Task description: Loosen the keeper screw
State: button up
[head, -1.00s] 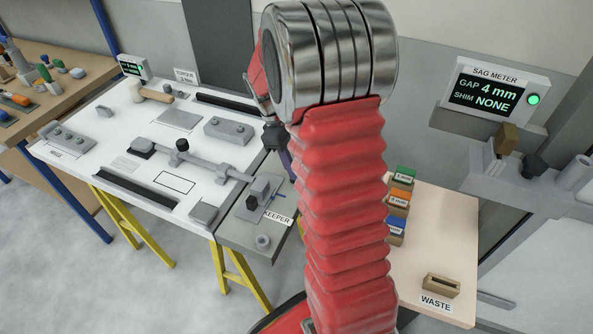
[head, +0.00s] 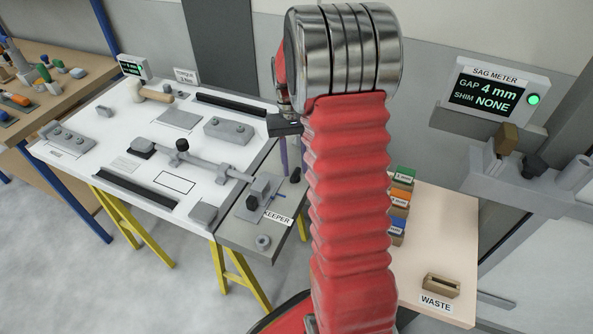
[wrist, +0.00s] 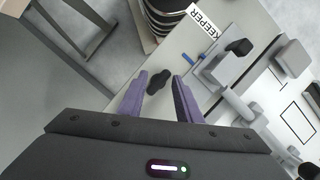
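In the wrist view the dark knob (wrist: 158,83) shows between the two purple fingers. My gripper (wrist: 160,76) is open and empty, its fingers apart on either side of the knob in that view. In the head view one purple finger (head: 284,154) shows above and left of the knob; the arm hides the rest. I cannot tell whether the fingers are level with the knob or still above it.
A grey clamp block (head: 259,187) and a long bar lie left of the knob on the white table (head: 100,165). A mallet (head: 154,93) lies at the back. The sag meter (head: 495,95) reads gap 4 mm, shim none. Coloured shim boxes (head: 401,198) stand right of my arm.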

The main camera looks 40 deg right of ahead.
aim_at(295, 176)
jog(key=shift+m+y, duration=0.3)
jog(key=shift+m, duration=0.6)
jog(key=shift+f, duration=0.1)
jog(key=shift+f, duration=1.4)
jog(key=shift+c, duration=0.5)
